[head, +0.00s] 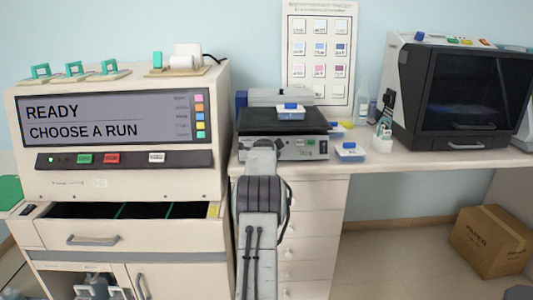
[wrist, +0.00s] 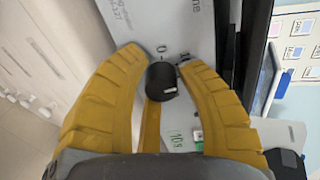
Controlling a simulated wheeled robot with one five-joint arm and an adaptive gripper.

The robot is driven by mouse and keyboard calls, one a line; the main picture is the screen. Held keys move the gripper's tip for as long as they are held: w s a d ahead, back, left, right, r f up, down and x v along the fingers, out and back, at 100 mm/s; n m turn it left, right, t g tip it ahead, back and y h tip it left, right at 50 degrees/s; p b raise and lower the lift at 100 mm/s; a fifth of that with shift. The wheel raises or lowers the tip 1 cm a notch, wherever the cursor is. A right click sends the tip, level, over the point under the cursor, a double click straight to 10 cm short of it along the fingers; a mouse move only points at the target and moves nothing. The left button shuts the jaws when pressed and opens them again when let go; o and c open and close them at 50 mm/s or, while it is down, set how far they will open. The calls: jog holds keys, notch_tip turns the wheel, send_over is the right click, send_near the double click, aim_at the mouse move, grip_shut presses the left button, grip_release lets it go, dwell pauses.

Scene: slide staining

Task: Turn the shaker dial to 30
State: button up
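The shaker (head: 276,149) stands on the bench with a black platform, its dial hidden behind my arm in the head view. In the wrist view the black dial (wrist: 162,80) sits on the shaker's pale front panel (wrist: 190,25). A printed 0 lies beside the dial; I cannot tell which mark it points to. My gripper (wrist: 159,57) is open, its yellow fingers on both sides of the dial. The right fingertip is close to the dial; a gap shows at the left. I cannot tell whether either touches. Green text, seemingly 10 s, shows on the panel.
A blue-lidded box (head: 291,112) is on the shaker platform, another (head: 350,152) on the bench to its right. The stainer (head: 120,135) with an open drawer stands left. A black-fronted machine (head: 462,95) stands right, a cardboard box (head: 490,241) on the floor.

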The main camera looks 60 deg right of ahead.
jog(key=shift+o, duration=0.7)
jog(key=shift+w, duration=0.15)
jog(key=shift+s, duration=0.2)
jog(key=shift+s+a+r, duration=0.25)
jog(key=shift+a+r, duration=0.05)
jog(key=shift+a, duration=0.1)
jog(key=v, duration=1.1)
jog(key=shift+w, duration=0.1)
